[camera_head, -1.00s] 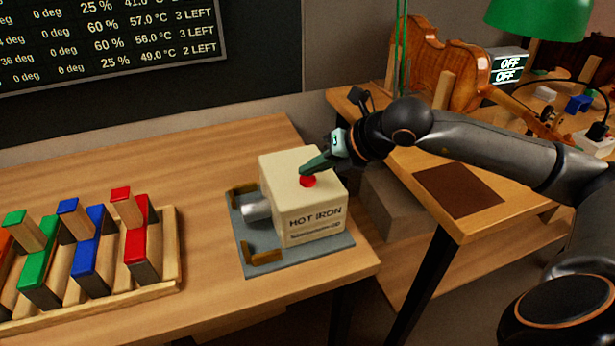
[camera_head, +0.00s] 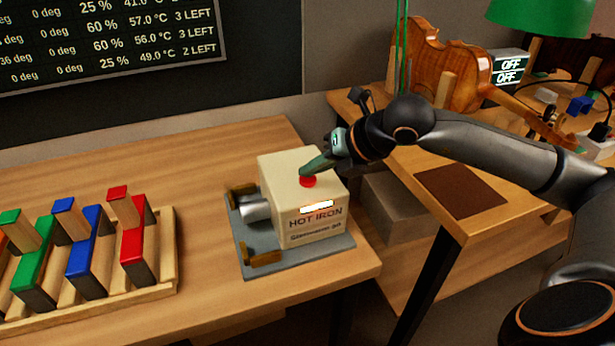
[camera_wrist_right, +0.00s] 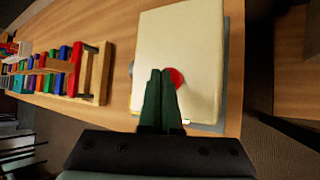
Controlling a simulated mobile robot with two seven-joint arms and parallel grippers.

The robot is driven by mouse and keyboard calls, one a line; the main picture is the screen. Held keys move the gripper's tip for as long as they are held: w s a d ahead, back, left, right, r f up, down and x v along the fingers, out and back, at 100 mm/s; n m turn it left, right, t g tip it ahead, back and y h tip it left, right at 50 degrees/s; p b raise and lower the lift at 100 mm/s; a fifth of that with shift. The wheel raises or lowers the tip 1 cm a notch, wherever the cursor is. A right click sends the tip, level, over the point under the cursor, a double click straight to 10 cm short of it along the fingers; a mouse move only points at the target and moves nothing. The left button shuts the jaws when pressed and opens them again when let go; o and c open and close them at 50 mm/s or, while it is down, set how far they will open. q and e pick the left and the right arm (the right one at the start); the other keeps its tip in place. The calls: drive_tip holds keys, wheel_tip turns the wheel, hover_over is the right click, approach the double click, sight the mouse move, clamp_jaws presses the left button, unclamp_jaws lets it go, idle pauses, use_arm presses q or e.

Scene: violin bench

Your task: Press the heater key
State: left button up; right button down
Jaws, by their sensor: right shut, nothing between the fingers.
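The heater is a cream box (camera_head: 283,173) marked HOT IRON, standing on a grey base plate on the bench. Its key is a round red button (camera_head: 308,182) on the top face. A bright white bar (camera_head: 316,207) shows lit on its front, above the label. My right gripper (camera_head: 306,172) is shut and empty, its fingertips at the red key and seeming to touch it. In the right wrist view, the closed green fingers (camera_wrist_right: 161,75) lie over the cream top and partly cover the red key (camera_wrist_right: 177,77). My left gripper is not in view.
A wooden rack (camera_head: 172,250) with coloured blocks stands at the left of the bench. A second bench at right carries a violin body (camera_head: 440,62), a display reading OFF (camera_head: 509,67) and a green lamp (camera_head: 540,18). The bench behind the rack is clear.

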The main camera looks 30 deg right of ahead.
sight(312, 181)
drive_tip(key=shift+r, duration=0.25)
drive_tip(key=shift+r+p, duration=1.75)
drive_tip(key=shift+r, duration=1.15)
